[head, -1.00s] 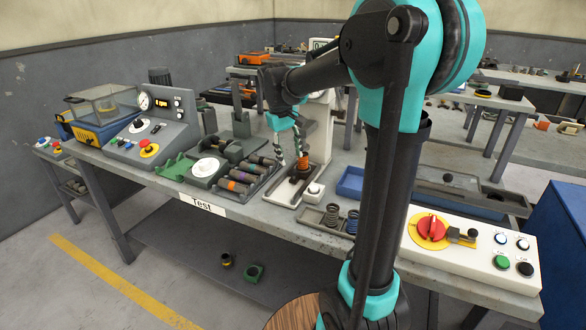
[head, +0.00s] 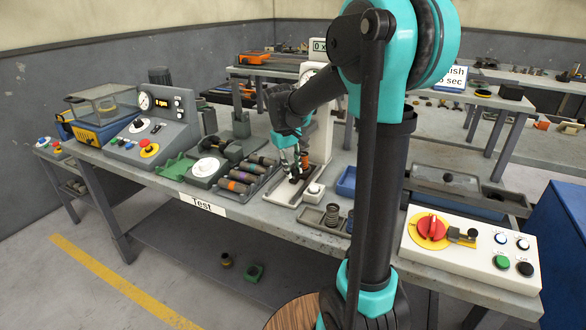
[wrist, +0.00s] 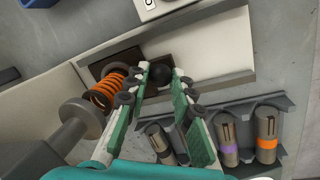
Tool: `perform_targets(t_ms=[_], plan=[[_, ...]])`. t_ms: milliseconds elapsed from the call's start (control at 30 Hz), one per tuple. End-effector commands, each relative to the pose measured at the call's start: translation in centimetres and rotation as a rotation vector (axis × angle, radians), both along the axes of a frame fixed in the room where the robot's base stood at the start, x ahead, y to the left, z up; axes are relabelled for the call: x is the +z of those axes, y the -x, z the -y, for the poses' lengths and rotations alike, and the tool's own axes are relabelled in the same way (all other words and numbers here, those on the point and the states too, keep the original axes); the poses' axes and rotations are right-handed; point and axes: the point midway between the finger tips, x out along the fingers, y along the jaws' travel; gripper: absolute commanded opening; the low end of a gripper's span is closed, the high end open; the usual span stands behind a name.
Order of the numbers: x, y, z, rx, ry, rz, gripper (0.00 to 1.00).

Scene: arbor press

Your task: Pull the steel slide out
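The press base (head: 283,195) is a pale plate with a dark slot. In the wrist view, a dark steel slide (wrist: 104,67) lies in the base under an orange spring (wrist: 106,91). A round black knob (wrist: 160,75) is at the slide's near end. My gripper (wrist: 163,74) is open, its green-padded fingers apart with the knob between their tips. I cannot tell whether either finger touches the knob. In the head view my gripper (head: 298,168) is low over the base and hides much of the spring and slide.
The grey press ram (wrist: 65,145) is beside the spring. A rack of banded cylinders (head: 243,178) lies left of the base, and a tray of dark springs (head: 330,217) lies right. A small white button box (head: 314,192) stands close by. The press column (head: 320,125) rises behind.

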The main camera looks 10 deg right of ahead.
Motion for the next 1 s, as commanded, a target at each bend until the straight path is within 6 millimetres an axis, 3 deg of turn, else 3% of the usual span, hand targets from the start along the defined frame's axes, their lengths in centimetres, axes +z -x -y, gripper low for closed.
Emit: perform_targets(t_ms=[133,467,567,800,1000], plan=[[0.0,0.0,0.0,0.0,0.0,0.0,0.0],[0.0,0.3,-0.2,0.001,0.0,0.0,0.0],[0.0,1.5,-1.2,0.004,-0.001,-0.001,0.0],[0.0,6.8,-5.0,0.007,-0.001,-0.001,0.0],[0.0,9.4,-6.9,0.003,0.0,0.0,0.0]])
